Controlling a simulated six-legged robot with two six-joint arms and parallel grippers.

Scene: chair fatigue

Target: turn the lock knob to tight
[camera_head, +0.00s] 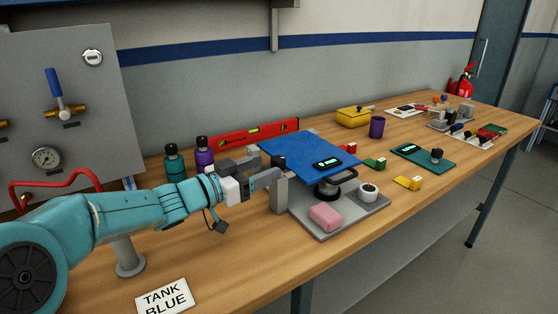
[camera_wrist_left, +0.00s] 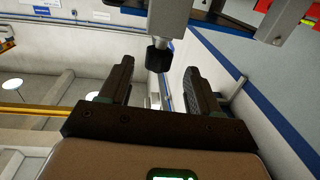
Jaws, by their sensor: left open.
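My left gripper (camera_head: 266,181) reaches in from the left, beside a grey post (camera_head: 278,195) at the near left of the grey base plate (camera_head: 351,219). In the left wrist view the gripper (camera_wrist_left: 158,68) is open. A black knob (camera_wrist_left: 158,56) on a grey metal part shows between and just past its fingertips, with gaps visible on both sides. In the head view the knob cannot be made out clearly near the gripper. A tilted blue plate (camera_head: 296,150) with a small display (camera_head: 327,163) stands over the base plate. My right gripper is not in view.
Two bottles (camera_head: 174,163) and a red level (camera_head: 240,135) are behind my left arm. A "TANK BLUE" sign (camera_head: 165,297) lies in front.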

